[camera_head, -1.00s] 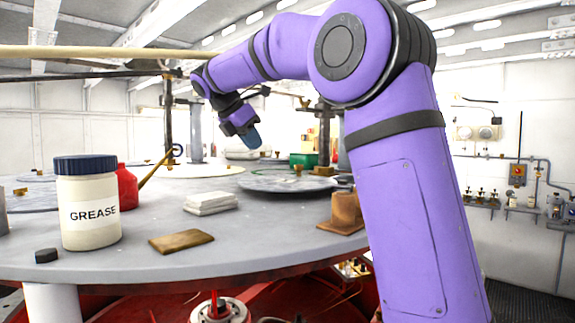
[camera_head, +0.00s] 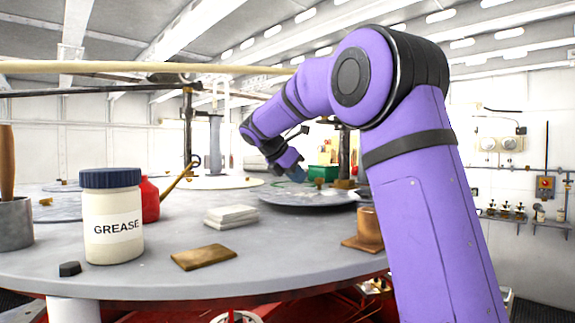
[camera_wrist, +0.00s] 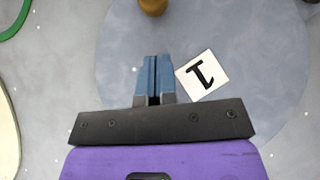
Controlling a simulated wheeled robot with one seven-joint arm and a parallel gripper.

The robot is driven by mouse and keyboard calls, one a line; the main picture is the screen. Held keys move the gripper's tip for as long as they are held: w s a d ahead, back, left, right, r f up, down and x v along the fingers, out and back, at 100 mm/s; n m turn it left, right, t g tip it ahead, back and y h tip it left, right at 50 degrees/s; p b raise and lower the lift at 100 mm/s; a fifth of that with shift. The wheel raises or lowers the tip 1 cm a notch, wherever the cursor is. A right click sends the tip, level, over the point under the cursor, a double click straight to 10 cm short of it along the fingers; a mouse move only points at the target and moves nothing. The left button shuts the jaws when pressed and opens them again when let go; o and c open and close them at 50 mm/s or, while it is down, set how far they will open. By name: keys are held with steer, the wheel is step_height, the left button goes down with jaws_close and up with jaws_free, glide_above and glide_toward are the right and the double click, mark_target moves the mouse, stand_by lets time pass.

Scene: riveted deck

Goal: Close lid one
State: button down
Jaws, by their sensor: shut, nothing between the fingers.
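Lid one is a round blue-grey disc (camera_head: 300,199) lying flat on the round deck, right of the middle in the head view. It fills much of the wrist view (camera_wrist: 245,45), where a white card marked "1" (camera_wrist: 202,76) lies on it. A brass knob (camera_wrist: 153,6) shows at the top of the wrist view, beyond my fingers. My gripper (camera_head: 299,175) is over the disc with its blue fingers pressed together and empty. In the wrist view my gripper (camera_wrist: 153,58) is just left of the card. I cannot tell whether the fingertips touch the disc.
A grease jar (camera_head: 112,218), a red bottle (camera_head: 149,199), white blocks (camera_head: 231,216), a brown slab (camera_head: 203,257) and a copper block (camera_head: 367,229) stand on the near deck. A green box (camera_head: 321,173) is behind the disc. A pale beam crosses above.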

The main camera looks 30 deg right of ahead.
mark_target(310, 191)
steer(key=shift+w+d+f, duration=0.1)
steer(key=shift+d+f, duration=0.05)
steer(key=shift+d, duration=0.9)
steer(key=shift+d+f, duration=0.1)
steer(key=shift+d, duration=0.95)
steer(key=shift+d, duration=0.15)
